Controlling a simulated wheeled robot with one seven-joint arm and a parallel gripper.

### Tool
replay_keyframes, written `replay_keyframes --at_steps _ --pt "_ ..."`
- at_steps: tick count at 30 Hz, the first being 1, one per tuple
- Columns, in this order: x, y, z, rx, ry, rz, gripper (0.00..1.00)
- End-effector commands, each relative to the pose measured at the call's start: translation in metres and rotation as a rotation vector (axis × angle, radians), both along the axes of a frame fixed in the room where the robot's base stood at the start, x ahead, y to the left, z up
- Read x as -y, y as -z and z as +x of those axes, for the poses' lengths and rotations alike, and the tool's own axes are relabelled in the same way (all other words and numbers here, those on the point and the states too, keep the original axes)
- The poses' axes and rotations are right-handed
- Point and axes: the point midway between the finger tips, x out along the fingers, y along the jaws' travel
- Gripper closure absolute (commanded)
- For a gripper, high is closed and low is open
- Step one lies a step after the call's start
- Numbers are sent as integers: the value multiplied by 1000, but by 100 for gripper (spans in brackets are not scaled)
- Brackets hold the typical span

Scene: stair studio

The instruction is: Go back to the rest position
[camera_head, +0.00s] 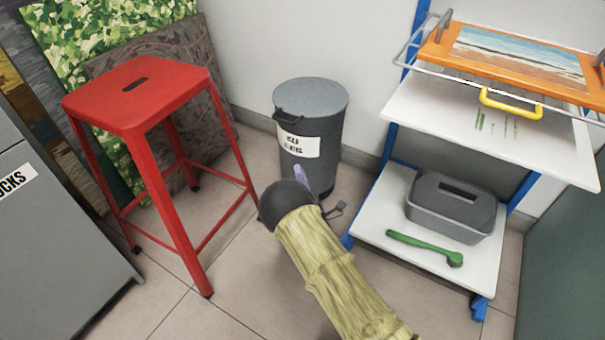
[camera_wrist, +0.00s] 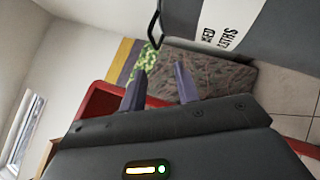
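My gripper (camera_head: 302,176) is at the end of my arm, which comes up from the bottom of the head view in a yellowish sleeve. It is in front of the lower part of the dark grey lidded bin (camera_head: 325,130); whether it touches the bin cannot be told. In the wrist view my gripper (camera_wrist: 160,86) shows two purple-grey fingers standing apart with nothing between them. The bin also shows in the wrist view, tilted, at the top right (camera_wrist: 185,25).
A red stool (camera_head: 140,95) stands left of my arm. At right a blue-framed trolley has a white upper shelf (camera_head: 425,105), with a grey caddy (camera_head: 450,205) and green brush (camera_head: 425,247) below. A grey cabinet (camera_head: 50,240) stands at left. Some tiled floor is clear between.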

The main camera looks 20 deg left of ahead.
Motion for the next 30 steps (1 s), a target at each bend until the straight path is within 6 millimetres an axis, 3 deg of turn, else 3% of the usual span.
replay_keyframes --at_steps 6,20,26,30 --pt "5 5 -11 1 -2 0 68" --pt "7 4 -9 -2 1 2 68" --pt "27 -7 14 -130 48 65 68" --pt "64 -20 43 -344 122 186 68"
